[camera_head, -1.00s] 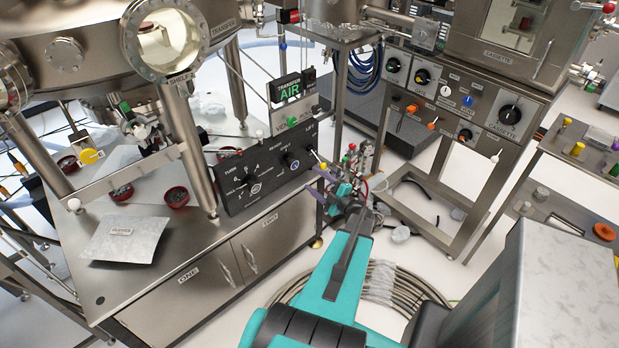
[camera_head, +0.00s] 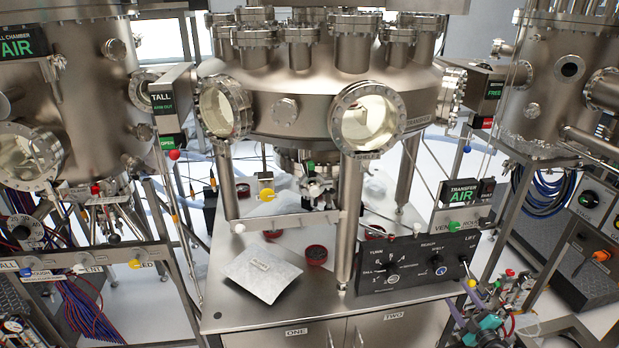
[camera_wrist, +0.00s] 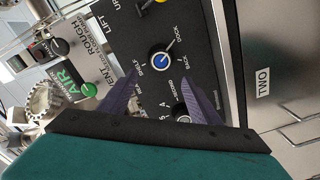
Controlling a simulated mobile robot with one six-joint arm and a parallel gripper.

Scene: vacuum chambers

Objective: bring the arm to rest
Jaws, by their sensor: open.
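My gripper (camera_head: 464,308) is at the lower right of the head view, just in front of the right end of the black control panel (camera_head: 415,279). Its two purple fingers stand apart in the wrist view (camera_wrist: 160,88), with nothing between them. Beyond the fingers, the same panel (camera_wrist: 190,75) fills the middle of the wrist view. A knob with a blue centre (camera_wrist: 162,58) lies just past the fingertips, by labels for shelf, dock and back. A second knob (camera_wrist: 181,112) is partly hidden by a finger. I cannot tell whether the fingers touch the panel.
The steel bench (camera_head: 225,318) carries a foil packet (camera_head: 262,272) and dark red bowls (camera_head: 316,255). The large transfer chamber (camera_head: 300,105) stands above it on legs. A tall chamber (camera_head: 75,90) is at left, another chamber (camera_head: 560,110) at right. Blue cables (camera_head: 545,190) hang at right.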

